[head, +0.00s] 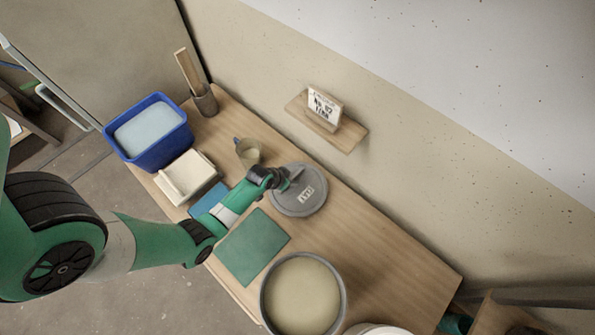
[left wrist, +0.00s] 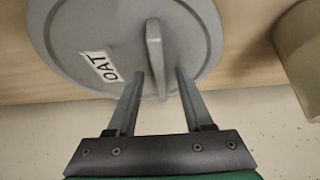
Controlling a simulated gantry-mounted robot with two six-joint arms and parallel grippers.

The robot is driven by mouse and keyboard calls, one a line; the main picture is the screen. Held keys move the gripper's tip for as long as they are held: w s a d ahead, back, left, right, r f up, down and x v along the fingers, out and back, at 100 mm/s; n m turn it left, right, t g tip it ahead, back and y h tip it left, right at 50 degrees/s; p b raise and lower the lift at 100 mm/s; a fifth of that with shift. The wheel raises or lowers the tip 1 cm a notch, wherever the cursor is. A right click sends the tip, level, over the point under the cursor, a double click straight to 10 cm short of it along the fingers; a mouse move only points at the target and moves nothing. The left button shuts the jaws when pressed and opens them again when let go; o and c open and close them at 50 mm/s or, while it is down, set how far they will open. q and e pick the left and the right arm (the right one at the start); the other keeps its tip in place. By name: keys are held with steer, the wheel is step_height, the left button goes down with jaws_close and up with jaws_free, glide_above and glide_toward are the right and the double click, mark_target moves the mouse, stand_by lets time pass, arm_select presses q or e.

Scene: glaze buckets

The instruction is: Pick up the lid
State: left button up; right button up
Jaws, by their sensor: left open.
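The lid (head: 311,204) is a round grey disc with a white label that seems to read OAT, lying on the wooden table. It also shows in the left wrist view (left wrist: 70,35), with an upright bar handle (left wrist: 154,50) at its middle. My left gripper (head: 287,180) is open over the lid. In the left wrist view its two fingers (left wrist: 160,75) stand one on each side of the handle's near end, with gaps showing. The far part of the lid runs out of the wrist view. My right gripper is not in view.
A round bucket (head: 305,292) of cream glaze stands on the table's near part. A wall shelf (head: 349,137) holds a sign. Table right of the lid is clear.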

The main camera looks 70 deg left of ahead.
arm_select(q)
jaws_close()
stand_by(0.3)
step_height(320, 180, up, 10)
steer(key=p, duration=0.9)
